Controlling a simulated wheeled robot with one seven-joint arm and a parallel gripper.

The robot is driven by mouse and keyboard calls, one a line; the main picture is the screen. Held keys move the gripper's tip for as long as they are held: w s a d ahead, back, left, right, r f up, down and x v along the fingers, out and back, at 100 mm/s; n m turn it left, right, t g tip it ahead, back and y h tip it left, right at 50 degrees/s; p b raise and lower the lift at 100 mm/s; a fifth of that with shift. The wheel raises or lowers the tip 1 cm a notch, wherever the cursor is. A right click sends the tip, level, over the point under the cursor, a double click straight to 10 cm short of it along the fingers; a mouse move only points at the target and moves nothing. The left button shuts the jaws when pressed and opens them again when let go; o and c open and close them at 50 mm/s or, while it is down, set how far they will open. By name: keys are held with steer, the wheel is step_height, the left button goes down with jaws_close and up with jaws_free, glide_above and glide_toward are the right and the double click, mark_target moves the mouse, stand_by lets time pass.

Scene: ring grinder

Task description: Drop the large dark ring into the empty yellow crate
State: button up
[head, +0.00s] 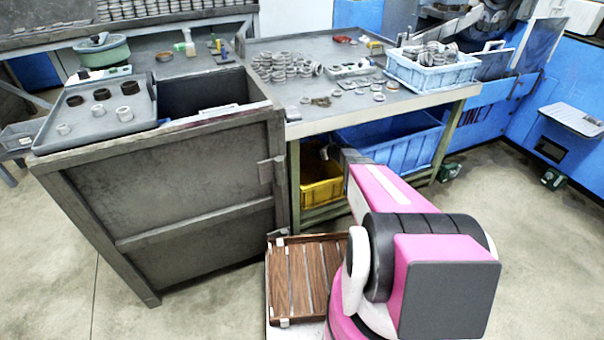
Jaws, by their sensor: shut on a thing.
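The yellow crate (320,192) stands on the low shelf under the workbench, left of a big blue bin. Its inside is mostly hidden by its front wall and my arm. My pink arm reaches in under the bench edge. My gripper (326,152) is small and partly hidden at the arm's far end, above the crate's opening. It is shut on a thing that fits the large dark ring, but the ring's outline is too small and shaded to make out.
The bench top (330,55) and its front edge (380,110) lie over the crate. The blue bin (395,145) is close on the right, a grey metal cabinet (190,190) on the left. A tray (90,115) on the cabinet holds several rings.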

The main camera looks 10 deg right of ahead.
step_height(320, 180, down, 6)
steer(key=shift+w+a, duration=0.2)
steer(key=shift+w, duration=0.05)
stand_by(0.5)
steer(key=o, duration=1.1)
steer(key=v, duration=1.1)
steer(key=shift+f, duration=0.1)
